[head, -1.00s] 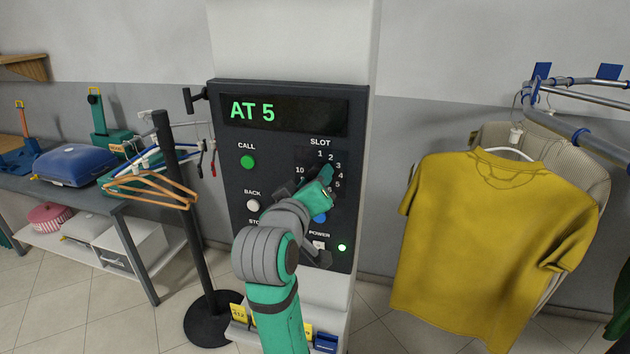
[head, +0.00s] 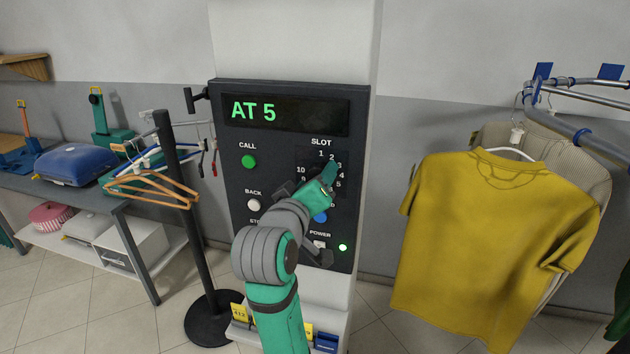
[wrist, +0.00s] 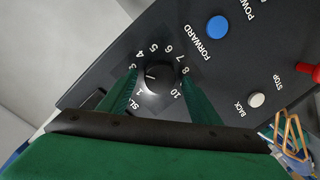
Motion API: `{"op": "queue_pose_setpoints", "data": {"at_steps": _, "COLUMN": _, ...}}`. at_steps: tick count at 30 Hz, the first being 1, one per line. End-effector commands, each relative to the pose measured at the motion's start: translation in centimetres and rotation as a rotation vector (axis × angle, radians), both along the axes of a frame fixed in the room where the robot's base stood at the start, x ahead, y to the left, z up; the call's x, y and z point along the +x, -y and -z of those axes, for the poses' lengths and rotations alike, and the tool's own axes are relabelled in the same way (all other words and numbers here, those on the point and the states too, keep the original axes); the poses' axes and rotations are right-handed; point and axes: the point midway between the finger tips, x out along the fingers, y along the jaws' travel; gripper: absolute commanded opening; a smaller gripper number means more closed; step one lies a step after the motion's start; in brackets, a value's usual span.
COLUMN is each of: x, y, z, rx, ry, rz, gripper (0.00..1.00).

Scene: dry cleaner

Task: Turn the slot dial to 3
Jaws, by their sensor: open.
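The slot dial (wrist: 155,79) is a round black knob with a white pointer line, ringed by printed numbers, in the wrist view. The line points left, towards the part of the scale just below the 3; the number there is hidden by a finger. My gripper (wrist: 159,84) is open, with one green finger on each side of the knob; I cannot tell if they touch it. In the head view my gripper (head: 331,172) is at the SLOT scale and hides the dial. The panel display (head: 284,114) reads AT 5.
The dark panel (head: 231,185) also carries a green CALL button (head: 249,162), a white BACK button (head: 253,205) and a blue FORWARD button (wrist: 217,26). A hanger stand (head: 177,200) is at left, a yellow shirt (head: 490,240) at right.

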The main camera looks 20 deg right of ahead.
Motion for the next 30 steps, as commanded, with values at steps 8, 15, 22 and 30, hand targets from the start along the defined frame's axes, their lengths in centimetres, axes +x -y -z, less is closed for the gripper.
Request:
{"op": "queue_pose_setpoints", "data": {"at_steps": 8, "x": -2.1, "y": -1.5, "z": -0.4, "rx": -0.001, "ry": 0.004, "rz": -0.002, "gripper": 0.57}}
{"op": "queue_pose_setpoints", "data": {"at_steps": 15, "x": -5.8, "y": -4.2, "z": -0.9, "rx": -0.001, "ry": 0.002, "rz": -0.005, "gripper": 0.57}}
{"op": "queue_pose_setpoints", "data": {"at_steps": 22, "x": -8.3, "y": -5.8, "z": -1.1, "rx": -0.001, "ry": 0.001, "rz": -0.003, "gripper": 0.57}}
{"op": "queue_pose_setpoints", "data": {"at_steps": 30, "x": -8.9, "y": -6.1, "z": -1.2, "rx": 0.000, "ry": 0.000, "rz": -0.001, "gripper": 0.57}}
